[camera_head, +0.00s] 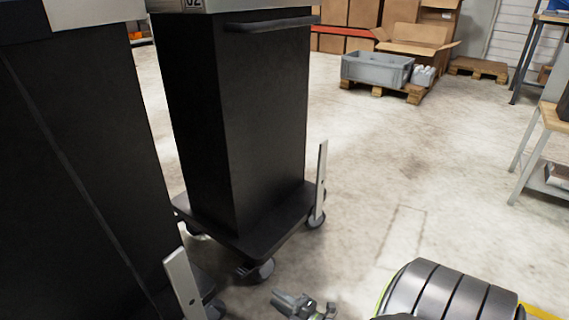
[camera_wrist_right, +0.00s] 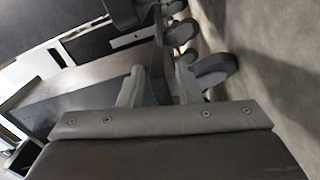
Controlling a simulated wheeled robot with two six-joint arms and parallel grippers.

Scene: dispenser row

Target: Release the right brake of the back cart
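A black cart (camera_head: 265,125) marked 02 stands upright in the middle of the head view, on a low black base with casters. A flat upright metal lever (camera_head: 321,175) rises at its right corner by a caster (camera_head: 316,219). My right gripper (camera_head: 288,300) is low at the bottom of the head view, in front of this cart and apart from the lever. In the right wrist view its fingers (camera_wrist_right: 158,82) are spread, with a dark part between or behind them; contact cannot be told. A caster wheel (camera_wrist_right: 213,70) shows beyond them. My left gripper is not in view.
A second black cart (camera_head: 75,170) fills the left side, with a similar metal lever (camera_head: 183,284) at its corner. A grey crate (camera_head: 375,70) on a pallet and cardboard boxes stand at the back. A workbench is at the right. Open floor lies right of the carts.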

